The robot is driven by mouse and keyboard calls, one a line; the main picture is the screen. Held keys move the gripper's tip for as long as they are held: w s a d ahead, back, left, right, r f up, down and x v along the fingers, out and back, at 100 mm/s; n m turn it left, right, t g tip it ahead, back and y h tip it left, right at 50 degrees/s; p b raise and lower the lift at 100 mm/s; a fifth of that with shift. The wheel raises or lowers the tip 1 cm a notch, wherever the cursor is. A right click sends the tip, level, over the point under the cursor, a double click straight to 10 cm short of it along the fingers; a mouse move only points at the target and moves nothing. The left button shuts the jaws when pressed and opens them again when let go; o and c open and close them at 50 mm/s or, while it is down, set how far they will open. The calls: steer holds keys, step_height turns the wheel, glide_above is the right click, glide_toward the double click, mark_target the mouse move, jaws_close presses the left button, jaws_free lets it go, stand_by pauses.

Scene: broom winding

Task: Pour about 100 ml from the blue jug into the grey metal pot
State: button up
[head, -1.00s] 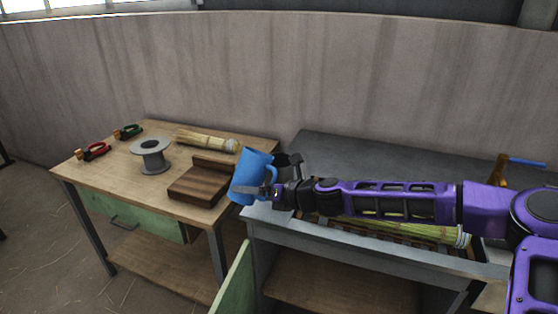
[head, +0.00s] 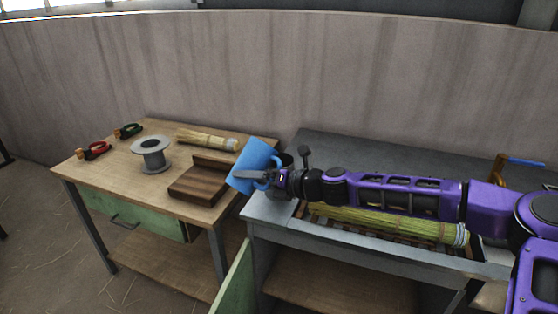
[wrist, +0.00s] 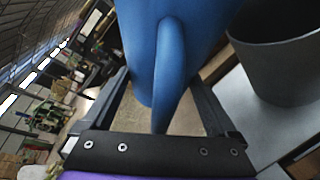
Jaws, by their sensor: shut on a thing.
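The blue jug (head: 251,164) is held in the air by my gripper (head: 268,177), near the left end of the grey bench. My gripper is shut on the jug; in the wrist view the jug's handle (wrist: 170,75) stands between the two fingers. The jug is tilted, its top leaning to the right in the head view. The grey metal pot (head: 285,163) stands on the grey bench just behind and right of the jug, partly hidden by the jug and my gripper. It also shows beside the jug in the wrist view (wrist: 275,70). No liquid is visible.
A wooden table (head: 110,170) on the left holds a dark wooden block (head: 200,184), a grey spool (head: 150,153), a straw bundle (head: 207,140) and red (head: 94,151) and green (head: 128,131) tools. A long straw bundle (head: 390,222) lies on the grey bench (head: 350,150) beneath my arm.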

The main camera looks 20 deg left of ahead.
mark_target(252, 190)
steer(key=shift+s+a+r+m+y, duration=0.15)
steer(key=shift+r+m+y, duration=0.15)
steer(key=shift+r+m, duration=0.35)
steer(key=shift+s+r+m+g+p, duration=0.15)
steer(key=shift+m+g+p, duration=0.15)
steer(key=shift+m+p, duration=0.4)
stand_by(2.1)
steer(key=shift+f+n+b, duration=0.4)
steer(key=shift+n+b, duration=0.05)
steer(key=shift+b, duration=0.2)
steer(key=shift+n+b, duration=0.4)
steer(key=shift+b, duration=0.05)
steer(key=shift+r, duration=0.25)
steer(key=shift+w+f+n+t+h+p, duration=0.2)
steer(key=shift+f+n+t+h, duration=0.1)
steer(key=shift+f+n, duration=0.25)
steer(key=shift+w+f+n+t+h+p, duration=0.2)
steer(key=shift+f+n+h, duration=0.1)
steer(key=shift+f+n, duration=0.2)
steer(key=shift+s+f+n+b, duration=0.15)
steer(key=shift+f+n+b, duration=0.35)
steer(key=shift+f, duration=0.6)
